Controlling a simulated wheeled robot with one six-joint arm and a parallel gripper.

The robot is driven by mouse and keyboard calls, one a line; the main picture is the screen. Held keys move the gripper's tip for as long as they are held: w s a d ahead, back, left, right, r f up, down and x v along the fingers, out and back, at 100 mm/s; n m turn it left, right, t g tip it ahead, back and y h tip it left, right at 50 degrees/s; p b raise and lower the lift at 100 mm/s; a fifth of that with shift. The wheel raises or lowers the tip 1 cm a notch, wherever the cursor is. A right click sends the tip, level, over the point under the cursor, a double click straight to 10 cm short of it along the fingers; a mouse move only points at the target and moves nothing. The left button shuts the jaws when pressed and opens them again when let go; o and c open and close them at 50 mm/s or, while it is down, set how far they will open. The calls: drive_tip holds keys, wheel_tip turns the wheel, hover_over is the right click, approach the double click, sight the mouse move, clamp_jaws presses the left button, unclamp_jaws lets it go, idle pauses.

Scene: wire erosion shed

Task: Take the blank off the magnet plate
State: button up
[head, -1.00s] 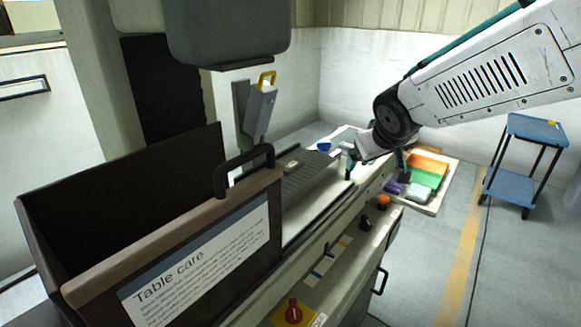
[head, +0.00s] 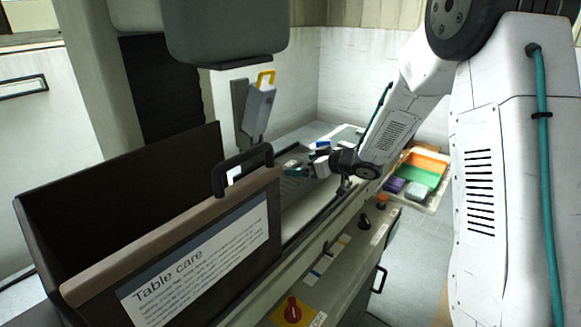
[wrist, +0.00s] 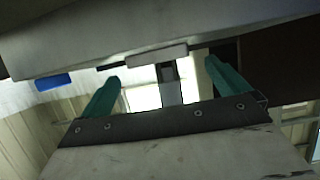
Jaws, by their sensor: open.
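The magnet plate (head: 290,188) is a dark ribbed slab on the machine table in the head view, partly covered by my arm. My gripper (head: 296,170) is low over its far part, with teal fingers open and pointing left. In the wrist view my gripper (wrist: 168,86) has its two fingers wide apart, one on each side. A small pale block (wrist: 146,57), which looks like the blank, lies against a broad pale surface just beyond the fingertips. Nothing is clearly held. In the head view the blank is hard to make out beside the fingers.
A dark box with a "Table care" sign (head: 205,262) and black handle fills the front left. A white unit with a yellow hook (head: 258,105) hangs behind the table. A blue item (head: 320,146) stands beyond my gripper. A tray of coloured bins (head: 420,170) is at right.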

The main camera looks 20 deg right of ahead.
sight(290, 163)
drive_tip(key=x, duration=0.4)
drive_tip(key=shift+w+a, duration=0.15)
drive_tip(key=shift+w, duration=0.25)
drive_tip(key=c, duration=1.1)
drive_tip(key=shift+c, duration=0.9)
drive_tip(key=shift+r, duration=0.1)
